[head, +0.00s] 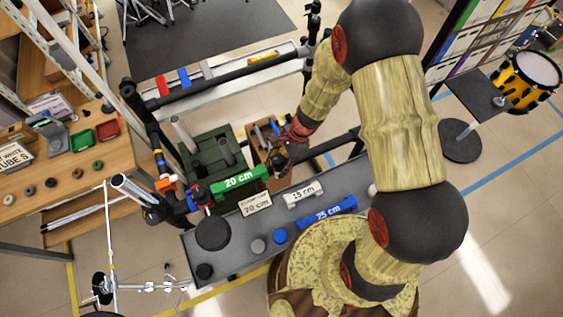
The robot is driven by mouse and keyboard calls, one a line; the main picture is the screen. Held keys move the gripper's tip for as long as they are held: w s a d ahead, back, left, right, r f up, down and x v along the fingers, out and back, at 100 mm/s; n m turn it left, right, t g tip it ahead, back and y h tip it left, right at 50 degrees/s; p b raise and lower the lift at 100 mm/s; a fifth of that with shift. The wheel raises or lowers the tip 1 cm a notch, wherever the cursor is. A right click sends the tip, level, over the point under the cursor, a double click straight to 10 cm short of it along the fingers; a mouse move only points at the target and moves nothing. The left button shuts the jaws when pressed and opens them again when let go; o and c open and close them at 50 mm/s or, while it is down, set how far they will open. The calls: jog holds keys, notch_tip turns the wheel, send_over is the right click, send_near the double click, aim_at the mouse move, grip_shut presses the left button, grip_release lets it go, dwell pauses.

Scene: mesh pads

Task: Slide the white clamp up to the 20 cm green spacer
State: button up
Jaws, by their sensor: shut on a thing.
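My gripper (280,157) is at this rail, a short way right of the spacer's right end, with a gap that I cannot judge well. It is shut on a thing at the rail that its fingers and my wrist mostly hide. I take it for the white clamp by its place on the rail, but no white clamp shows clearly there.
A grey shelf (225,262) in front holds a white 15 cm block (303,194), a white 20 cm block (255,206) and a blue 25 cm spacer (321,213). A green crate (205,140) and a brown box (262,155) stand behind the rail.

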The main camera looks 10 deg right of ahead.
jog(key=shift+s+a, duration=0.1)
jog(key=shift+a, duration=0.15)
jog(key=o, duration=1.7)
jog(key=v, duration=1.2)
